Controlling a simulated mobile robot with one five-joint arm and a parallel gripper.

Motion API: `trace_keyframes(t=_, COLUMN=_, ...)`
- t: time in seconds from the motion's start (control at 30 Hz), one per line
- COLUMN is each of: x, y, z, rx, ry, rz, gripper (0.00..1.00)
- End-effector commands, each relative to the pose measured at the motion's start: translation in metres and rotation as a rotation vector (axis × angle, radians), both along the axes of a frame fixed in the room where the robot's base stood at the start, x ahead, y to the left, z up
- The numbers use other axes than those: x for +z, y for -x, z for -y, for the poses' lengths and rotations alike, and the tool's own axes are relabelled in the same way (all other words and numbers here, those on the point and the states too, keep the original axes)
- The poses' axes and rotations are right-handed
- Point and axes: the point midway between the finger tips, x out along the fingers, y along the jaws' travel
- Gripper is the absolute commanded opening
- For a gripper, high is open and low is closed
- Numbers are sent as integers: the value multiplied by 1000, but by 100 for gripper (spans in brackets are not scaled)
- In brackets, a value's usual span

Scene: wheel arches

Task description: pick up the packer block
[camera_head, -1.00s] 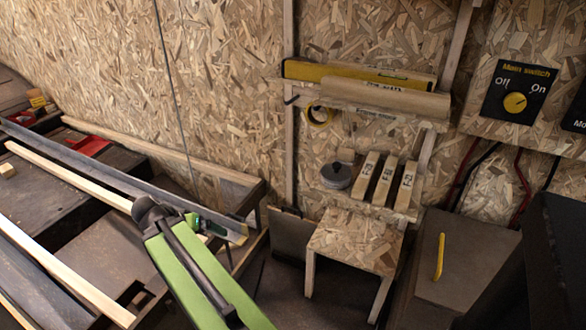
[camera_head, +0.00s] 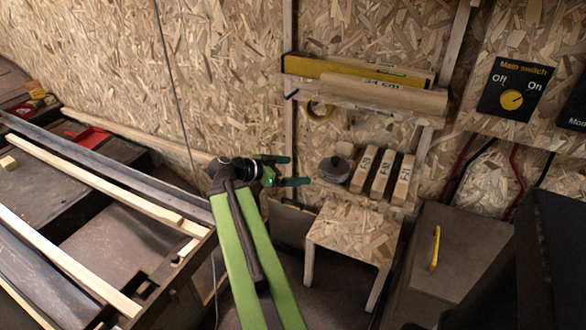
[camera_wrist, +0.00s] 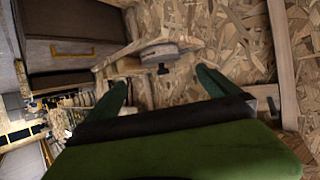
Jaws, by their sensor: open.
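My gripper (camera_head: 296,171) is open and empty, its two green fingers pointing right at the wall shelf. It also shows in the wrist view (camera_wrist: 160,92), with the fingers spread. Three upright pale wooden blocks (camera_head: 381,176) with dark lettering stand side by side on the shelf, right of the gripper. A small pale block (camera_head: 345,149) shows behind a round grey object (camera_head: 334,170) on the shelf. Another small pale block (camera_head: 8,162) lies on the bench at far left. I cannot tell which is the packer block. The round object shows between the fingers in the wrist view (camera_wrist: 160,52).
A chipboard stool (camera_head: 350,232) stands below the shelf. A yellow level (camera_head: 375,73) and a wooden roll-like bar (camera_head: 385,97) lie above. A box with a yellow handle (camera_head: 435,248) is at right. The bench (camera_head: 110,235) with long strips fills the left.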

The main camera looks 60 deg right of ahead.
Motion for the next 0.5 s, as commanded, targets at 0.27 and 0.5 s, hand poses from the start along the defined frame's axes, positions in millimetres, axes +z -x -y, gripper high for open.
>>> trace_keyframes(t=0.27, x=-23, y=25, z=38, rx=1, ry=1, rz=1, gripper=100)
trace_keyframes(t=0.5, x=-42, y=46, z=77, rx=3, ry=1, rz=1, gripper=100)
